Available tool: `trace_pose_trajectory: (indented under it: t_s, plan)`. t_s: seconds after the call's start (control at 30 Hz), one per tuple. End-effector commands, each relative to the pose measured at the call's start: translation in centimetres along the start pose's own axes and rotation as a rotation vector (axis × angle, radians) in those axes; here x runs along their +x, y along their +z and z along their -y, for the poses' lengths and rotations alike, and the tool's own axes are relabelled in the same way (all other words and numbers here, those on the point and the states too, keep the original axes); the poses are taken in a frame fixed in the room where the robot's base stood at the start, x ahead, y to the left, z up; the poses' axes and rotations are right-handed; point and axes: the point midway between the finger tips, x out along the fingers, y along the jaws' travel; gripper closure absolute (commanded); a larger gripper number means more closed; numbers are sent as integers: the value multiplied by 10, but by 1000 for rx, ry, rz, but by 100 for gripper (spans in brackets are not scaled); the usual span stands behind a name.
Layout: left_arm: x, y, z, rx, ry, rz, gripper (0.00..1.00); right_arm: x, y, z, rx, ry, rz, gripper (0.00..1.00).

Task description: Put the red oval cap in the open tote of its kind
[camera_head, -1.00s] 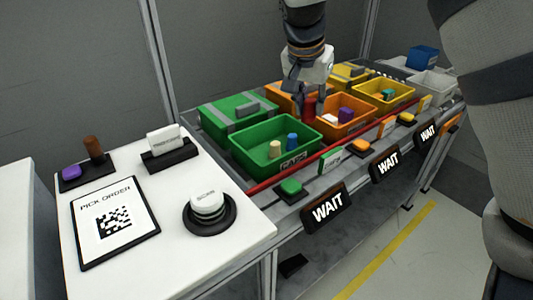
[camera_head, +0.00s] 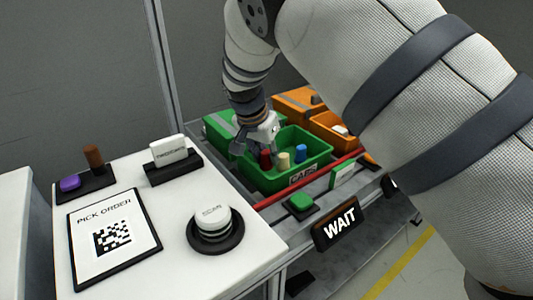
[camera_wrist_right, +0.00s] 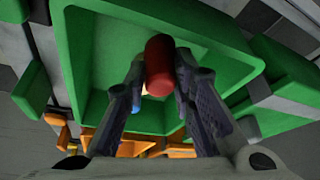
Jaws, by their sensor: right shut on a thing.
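My right gripper (camera_head: 261,148) is shut on the red oval cap (camera_head: 265,159), at the left part of the open green tote (camera_head: 301,171). The tote's front label reads CAPS. A cream cap (camera_head: 284,160) and a blue cap (camera_head: 301,153) stand inside it, to the right of the red one. In the right wrist view the red cap (camera_wrist_right: 158,66) sits between the two fingertips, over the green tote's inside (camera_wrist_right: 108,70). I cannot tell whether the cap touches the tote floor. My left gripper is not in view.
A closed green tote (camera_head: 220,126) stands behind. Orange totes (camera_head: 329,124) are to the right, partly hidden by my arm. A red rail (camera_head: 318,174), a green button (camera_head: 300,202) and a WAIT sign (camera_head: 339,229) lie in front. A white table with a SCAN button (camera_head: 212,223) is at left.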

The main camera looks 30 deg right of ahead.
Motion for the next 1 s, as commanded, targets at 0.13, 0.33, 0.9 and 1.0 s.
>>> trace_pose_trajectory:
  t_s: [0.13, 0.33, 0.9, 1.0]
  plan:
    - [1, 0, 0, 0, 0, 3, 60, 4, 2, 0, 0, 1, 1, 95]
    - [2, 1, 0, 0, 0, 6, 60, 10, 4, -1, 0, 2, 1, 95]
    - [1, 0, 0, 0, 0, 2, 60, 5, 2, 0, 1, -2, 0, 56]
    - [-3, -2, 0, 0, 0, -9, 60, -16, -2, 1, 1, -5, -3, 56]
